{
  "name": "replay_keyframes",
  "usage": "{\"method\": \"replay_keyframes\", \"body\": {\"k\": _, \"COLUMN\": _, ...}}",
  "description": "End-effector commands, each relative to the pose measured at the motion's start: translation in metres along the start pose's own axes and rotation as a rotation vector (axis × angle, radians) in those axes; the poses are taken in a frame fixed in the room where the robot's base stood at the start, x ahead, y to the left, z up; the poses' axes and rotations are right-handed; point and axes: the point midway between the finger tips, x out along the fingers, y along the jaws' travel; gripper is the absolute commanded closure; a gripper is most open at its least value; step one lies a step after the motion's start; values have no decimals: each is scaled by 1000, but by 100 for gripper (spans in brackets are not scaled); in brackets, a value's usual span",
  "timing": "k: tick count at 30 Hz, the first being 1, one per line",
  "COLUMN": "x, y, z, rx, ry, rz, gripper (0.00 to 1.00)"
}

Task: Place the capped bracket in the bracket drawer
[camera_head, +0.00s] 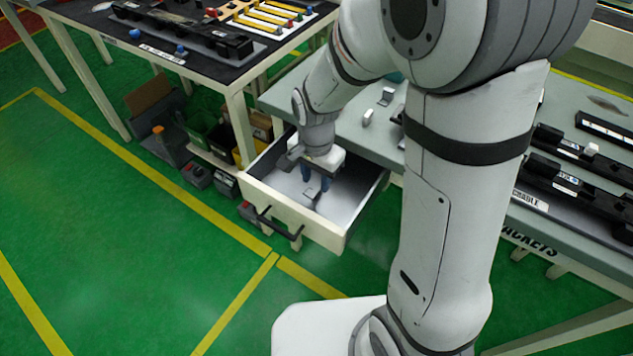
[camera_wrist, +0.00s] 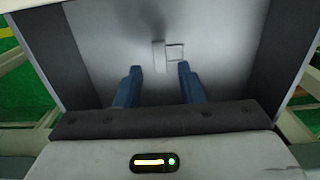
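The bracket drawer (camera_head: 345,225) is pulled open, a white-walled box with a dark handle. My gripper (camera_head: 315,186) points down inside it, its blue fingers spread apart. In the wrist view the fingers (camera_wrist: 158,82) are open with nothing between them. A small light-grey bracket (camera_head: 311,194) lies on the drawer floor by the fingertips. In the wrist view the bracket (camera_wrist: 167,54) shows as a pale strip and a square outline just beyond the fingertips, apart from them. I cannot make out its cap clearly.
A grey worktable (camera_head: 350,133) above the drawer bears another grey bracket (camera_head: 386,96), a small white piece (camera_head: 367,116) and dark fixtures (camera_head: 560,185) at right. Crates (camera_head: 222,138) stand left of the drawer. The green floor in front is clear.

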Motion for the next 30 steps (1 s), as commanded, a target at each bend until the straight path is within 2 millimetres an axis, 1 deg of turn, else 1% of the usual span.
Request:
{"method": "replay_keyframes", "body": {"k": 1, "x": -15, "y": -1, "z": -1, "rx": 0, "ry": 4, "rz": -6, "gripper": 65}}
{"method": "replay_keyframes", "body": {"k": 3, "x": -31, "y": -1, "z": -1, "rx": 0, "ry": 4, "rz": -6, "gripper": 65}}
{"method": "replay_keyframes", "body": {"k": 9, "x": -69, "y": 0, "z": -1, "rx": 1, "ry": 3, "rz": -4, "gripper": 65}}
{"method": "replay_keyframes", "body": {"k": 14, "x": -86, "y": 0, "z": -1, "rx": 1, "ry": 2, "rz": -2, "gripper": 65}}
{"method": "replay_keyframes", "body": {"k": 17, "x": -94, "y": 6, "z": -2, "rx": -18, "ry": 6, "rz": -8, "gripper": 65}}
{"method": "replay_keyframes", "body": {"k": 20, "x": -107, "y": 27, "z": -4, "rx": -90, "ry": 23, "rz": -28, "gripper": 65}}
{"method": "replay_keyframes", "body": {"k": 25, "x": -132, "y": 84, "z": -1, "rx": -314, "ry": 85, "rz": -66, "gripper": 65}}
{"method": "replay_keyframes", "body": {"k": 27, "x": -139, "y": 107, "z": 3, "rx": -407, "ry": 114, "rz": -73, "gripper": 65}}
{"method": "replay_keyframes", "body": {"k": 30, "x": -144, "y": 132, "z": 10, "rx": -523, "ry": 152, "rz": -75, "gripper": 65}}
